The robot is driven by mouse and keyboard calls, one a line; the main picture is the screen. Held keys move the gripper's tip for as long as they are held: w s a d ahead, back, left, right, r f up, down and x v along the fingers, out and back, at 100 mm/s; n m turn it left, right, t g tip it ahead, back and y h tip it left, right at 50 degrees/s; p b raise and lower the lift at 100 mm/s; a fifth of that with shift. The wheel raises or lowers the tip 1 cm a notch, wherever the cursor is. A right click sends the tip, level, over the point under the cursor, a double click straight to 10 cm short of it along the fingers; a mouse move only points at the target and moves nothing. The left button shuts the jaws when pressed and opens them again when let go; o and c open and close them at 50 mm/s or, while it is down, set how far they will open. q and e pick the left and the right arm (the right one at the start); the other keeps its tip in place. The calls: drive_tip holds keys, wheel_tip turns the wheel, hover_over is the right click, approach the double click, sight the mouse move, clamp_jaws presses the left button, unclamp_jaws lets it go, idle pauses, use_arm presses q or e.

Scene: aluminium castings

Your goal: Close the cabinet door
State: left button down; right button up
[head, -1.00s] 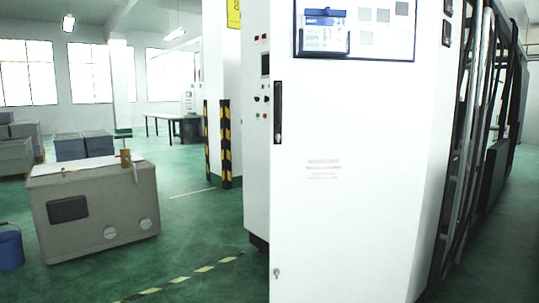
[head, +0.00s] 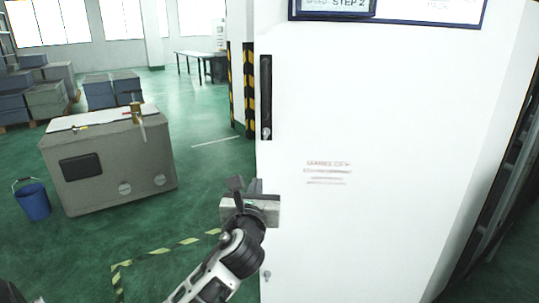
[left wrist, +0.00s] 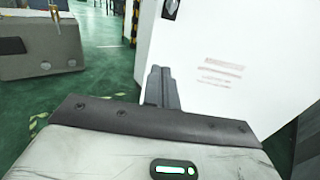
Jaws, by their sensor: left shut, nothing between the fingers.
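The white cabinet door (head: 370,140) fills the right half of the head view. Its black handle (head: 266,97) is near the left edge, and a small lock shows lower down. I cannot tell the door's exact opening angle. My left gripper (head: 248,186) is shut and empty, in front of the door's left edge below the handle. In the left wrist view its fingers (left wrist: 160,87) overlap the edge of the door (left wrist: 225,60); contact is unclear. My right gripper is in neither view.
A grey-beige box (head: 110,160) stands on the green floor at left, beside a blue bucket (head: 33,200). Several grey crates (head: 48,98) are behind. A black-and-yellow striped post (head: 249,90) stands behind the door edge. Floor between box and door is clear.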

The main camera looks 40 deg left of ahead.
sight(265, 155)
use_arm(q)
drive_tip(key=x, duration=1.3)
drive_tip(key=shift+w+a, duration=0.2)
drive_tip(key=shift+w, duration=0.1)
